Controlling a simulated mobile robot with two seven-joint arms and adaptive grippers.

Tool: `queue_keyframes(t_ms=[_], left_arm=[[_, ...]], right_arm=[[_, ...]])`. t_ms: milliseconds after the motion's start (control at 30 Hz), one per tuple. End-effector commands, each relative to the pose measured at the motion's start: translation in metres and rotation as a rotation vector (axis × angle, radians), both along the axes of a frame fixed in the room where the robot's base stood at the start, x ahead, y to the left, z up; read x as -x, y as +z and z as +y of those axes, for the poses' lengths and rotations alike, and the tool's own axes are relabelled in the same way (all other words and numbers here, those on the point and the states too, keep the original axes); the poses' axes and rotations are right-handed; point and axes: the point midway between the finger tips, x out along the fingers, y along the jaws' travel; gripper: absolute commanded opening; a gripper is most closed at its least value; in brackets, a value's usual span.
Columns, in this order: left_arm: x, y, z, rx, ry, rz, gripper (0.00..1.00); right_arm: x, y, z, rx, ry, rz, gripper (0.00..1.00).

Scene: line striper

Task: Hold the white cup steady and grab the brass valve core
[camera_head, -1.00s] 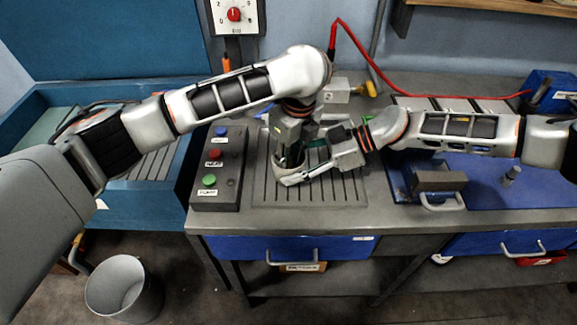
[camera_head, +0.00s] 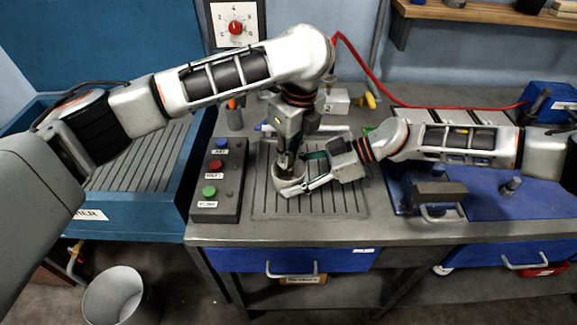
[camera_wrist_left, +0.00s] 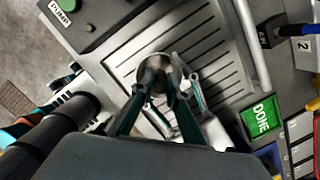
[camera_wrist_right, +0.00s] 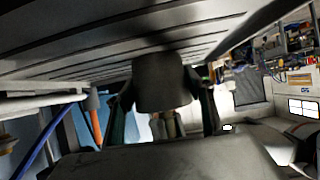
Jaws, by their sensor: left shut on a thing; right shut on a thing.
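The white cup (camera_head: 289,187) stands on the slatted drain area of the bench. My right gripper (camera_head: 308,183) is shut on the cup from the right side. In the right wrist view the cup (camera_wrist_right: 162,80) shows between the fingers, mouth downward in the picture. My left gripper (camera_head: 287,160) points down over the cup's mouth, shut on the brass valve core, of which little shows. In the left wrist view the cup's rim (camera_wrist_left: 172,68) lies around the left fingertips (camera_wrist_left: 162,85). I cannot tell how much of the core is inside the cup.
A button box (camera_head: 217,180) with blue, red and green buttons stands left of the cup. A green DONE button (camera_wrist_left: 262,115) is nearby on the bench. A blue plate with a grey block (camera_head: 438,193) lies to the right. A red hose (camera_head: 375,82) runs behind.

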Motion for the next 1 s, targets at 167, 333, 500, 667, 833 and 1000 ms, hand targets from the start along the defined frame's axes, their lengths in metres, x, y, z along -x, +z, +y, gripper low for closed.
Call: queue_keyframes(t_ms=[167,333,500,667,833,1000], left_arm=[[-0.001,0.032,0.000,-0.001,0.000,-0.004,0.00],[0.000,0.046,0.000,-0.001,0.000,-0.001,0.00],[0.000,0.048,0.000,-0.001,0.000,0.001,0.00],[0.000,0.048,0.000,-0.001,0.000,0.001,0.00],[0.000,0.048,0.000,-0.001,0.000,0.001,0.00],[0.000,0.048,0.000,-0.001,0.000,0.001,0.00]], right_arm=[[0.000,0.000,0.000,0.000,0.000,0.000,0.41],[0.000,0.000,0.000,0.000,0.000,0.000,0.41],[0.000,0.000,0.000,0.000,0.000,0.000,0.41],[0.000,0.000,0.000,0.000,0.000,0.000,0.58],[0.000,0.000,0.000,0.000,0.000,0.000,0.72],[0.000,0.000,0.000,0.000,0.000,0.000,0.72]])
